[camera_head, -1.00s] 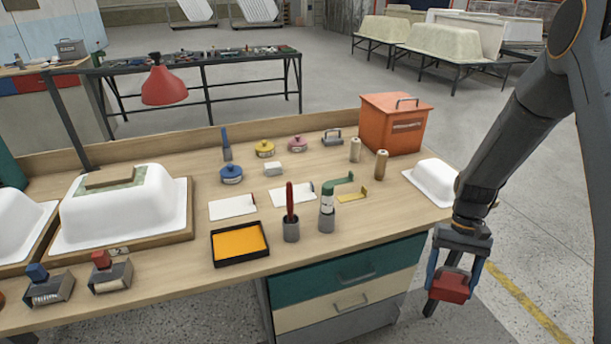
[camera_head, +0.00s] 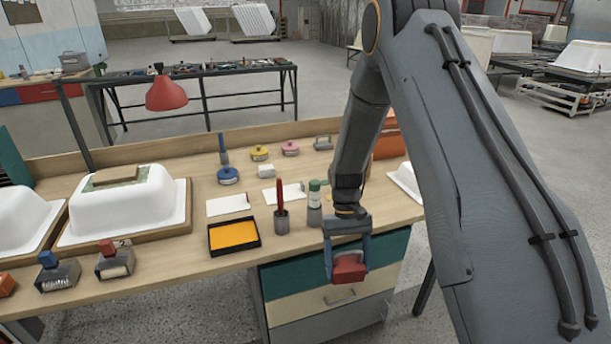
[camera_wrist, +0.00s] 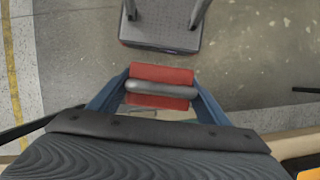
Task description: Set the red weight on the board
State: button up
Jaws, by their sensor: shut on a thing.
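My gripper (camera_head: 347,262) is shut on the red weight (camera_head: 349,270). It holds the weight in the air in front of the bench's drawers, with nothing under it. In the wrist view the red weight (camera_wrist: 163,75) shows a grey bar handle across its middle, between the blue fingers. A small brown board (camera_head: 115,176) lies on a green patch (camera_head: 97,186) on top of the upturned white tub shell (camera_head: 125,215) at the left of the bench. The board is far to the left of my gripper.
The bench (camera_head: 180,255) carries stamps with blue (camera_head: 48,260) and red tops at its front left, a black-rimmed orange pad (camera_head: 233,235), white cards, and cups with tools near my arm. A red lamp (camera_head: 165,94) hangs above. My arm hides part of an orange box (camera_head: 390,140).

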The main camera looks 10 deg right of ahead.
aim_at(349, 270)
jog(key=shift+s+a+r+p, duration=0.1)
jog(key=shift+s+r+p, duration=0.3)
jog(key=shift+r+p, duration=1.05)
jog(key=shift+s+a+r+p, duration=0.1)
jog(key=shift+s+r+p, duration=0.3)
jog(key=shift+r+p, duration=1.05)
jog(key=shift+s+r+p, duration=0.4)
jog(key=shift+r+p, duration=0.9)
jog(key=shift+r, duration=0.3)
jog(key=w+r+n+t+h, duration=0.2)
jog(key=w+r+n, duration=0.5)
jog(key=w+n, duration=0.3)
jog(key=w+a+r+n+t+h, duration=0.1)
jog(key=w+r+n+t+h, duration=0.1)
jog(key=w+r+n, duration=0.6)
jog(key=w+n+t, duration=0.1)
jog(key=w+n, duration=0.1)
jog(key=w, duration=0.2)
jog(key=shift+r+t, duration=0.3)
